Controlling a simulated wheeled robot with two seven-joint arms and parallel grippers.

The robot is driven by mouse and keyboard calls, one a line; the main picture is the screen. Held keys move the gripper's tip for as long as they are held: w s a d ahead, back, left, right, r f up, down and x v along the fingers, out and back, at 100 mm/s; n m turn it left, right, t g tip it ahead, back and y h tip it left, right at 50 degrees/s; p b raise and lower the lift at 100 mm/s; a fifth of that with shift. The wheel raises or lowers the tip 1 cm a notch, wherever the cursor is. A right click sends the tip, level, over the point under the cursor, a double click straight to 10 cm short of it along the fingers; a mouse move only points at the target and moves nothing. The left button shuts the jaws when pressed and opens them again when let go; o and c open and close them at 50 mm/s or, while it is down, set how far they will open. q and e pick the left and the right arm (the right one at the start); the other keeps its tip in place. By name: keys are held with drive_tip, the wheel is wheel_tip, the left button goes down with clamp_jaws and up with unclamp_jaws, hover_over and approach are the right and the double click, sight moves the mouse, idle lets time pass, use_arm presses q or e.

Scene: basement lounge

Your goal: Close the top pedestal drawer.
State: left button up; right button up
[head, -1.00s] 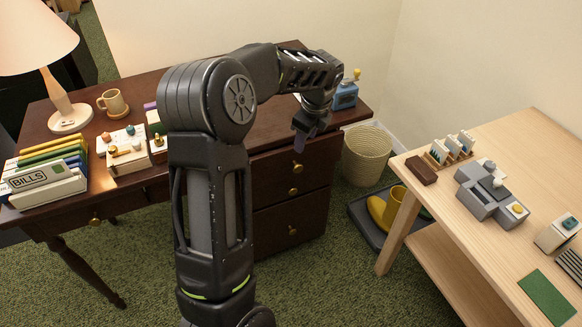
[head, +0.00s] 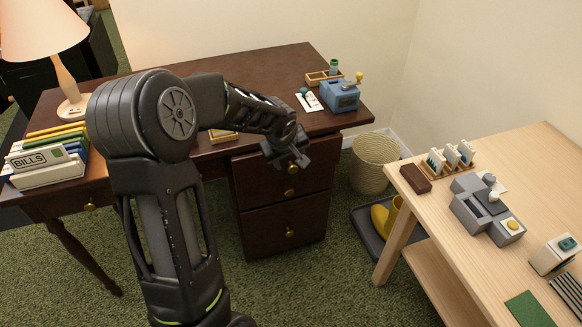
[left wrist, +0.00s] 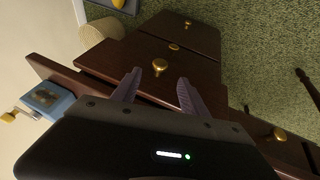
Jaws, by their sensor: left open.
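The dark wood pedestal under the desk's right side has a column of drawers with brass knobs. The top pedestal drawer (head: 318,162) appears to stand out a little past the drawers below; its knob also shows in the left wrist view (left wrist: 160,66). My left gripper (head: 291,158) is open and empty at the front of this drawer, just above its knob and partly covering the front. In the left wrist view, the two fingers of the gripper (left wrist: 158,90) are spread on either side of the knob's line. Contact with the drawer front cannot be told. My right gripper is out of view.
The desk top (head: 250,70) carries a blue sharpener-like box (head: 341,96), a lamp (head: 65,60) and a file rack (head: 45,165). A woven basket (head: 375,163) and a tray with yellow boots stand right of the pedestal. A light wood table (head: 450,220) is at right.

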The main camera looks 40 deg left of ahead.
sight(292, 167)
use_arm(q)
drive_tip(key=shift+x, duration=3.95)
drive_tip(key=shift+d, duration=0.1)
clamp_jaws()
